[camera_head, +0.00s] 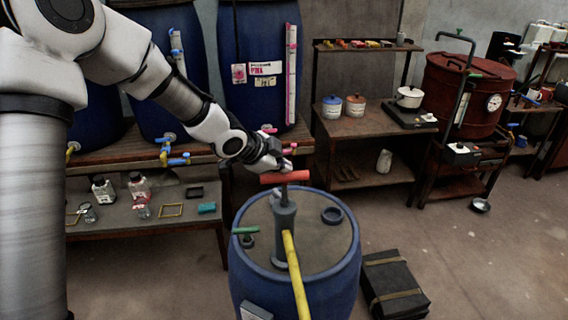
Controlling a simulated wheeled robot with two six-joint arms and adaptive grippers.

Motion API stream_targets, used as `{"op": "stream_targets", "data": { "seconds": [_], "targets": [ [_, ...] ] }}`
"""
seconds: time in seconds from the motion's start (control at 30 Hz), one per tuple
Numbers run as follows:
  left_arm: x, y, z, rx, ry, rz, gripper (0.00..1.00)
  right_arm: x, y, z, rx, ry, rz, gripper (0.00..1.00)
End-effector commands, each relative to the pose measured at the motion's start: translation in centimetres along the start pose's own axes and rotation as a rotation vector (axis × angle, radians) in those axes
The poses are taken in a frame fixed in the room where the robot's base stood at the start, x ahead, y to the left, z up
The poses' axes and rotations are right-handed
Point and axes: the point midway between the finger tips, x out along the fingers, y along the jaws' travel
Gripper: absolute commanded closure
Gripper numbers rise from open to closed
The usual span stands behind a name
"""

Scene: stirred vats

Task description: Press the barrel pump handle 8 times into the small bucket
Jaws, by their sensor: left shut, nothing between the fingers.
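The barrel pump stands upright on a blue barrel (341,273) at the bottom middle. Its red T-shaped handle (298,176) sits on a thin rod above the grey pump body (284,222). A yellow spout or hose (295,272) runs from the pump toward the bottom edge. My left gripper (283,166) is shut and empty, right at the top of the handle; I cannot tell whether it touches it. No small bucket shows, and the hose's far end is out of frame. My right gripper is not in view.
A black case (394,284) lies on the floor right of the barrel. A low bench (190,215) with bottles stands at the left, below blue vats (258,55). A red vat (468,90) and shelves stand at the right. The floor at lower right is mostly clear.

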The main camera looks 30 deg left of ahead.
Motion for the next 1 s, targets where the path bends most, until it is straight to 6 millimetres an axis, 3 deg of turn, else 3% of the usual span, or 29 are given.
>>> {"op": "stream_targets", "data": {
  "seconds": [1.0],
  "targets": [
    [1.0, 0.8, 0.7, 0.0, -0.002, 0.003, 1.0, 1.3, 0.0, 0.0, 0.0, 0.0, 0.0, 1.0]
  ]
}}
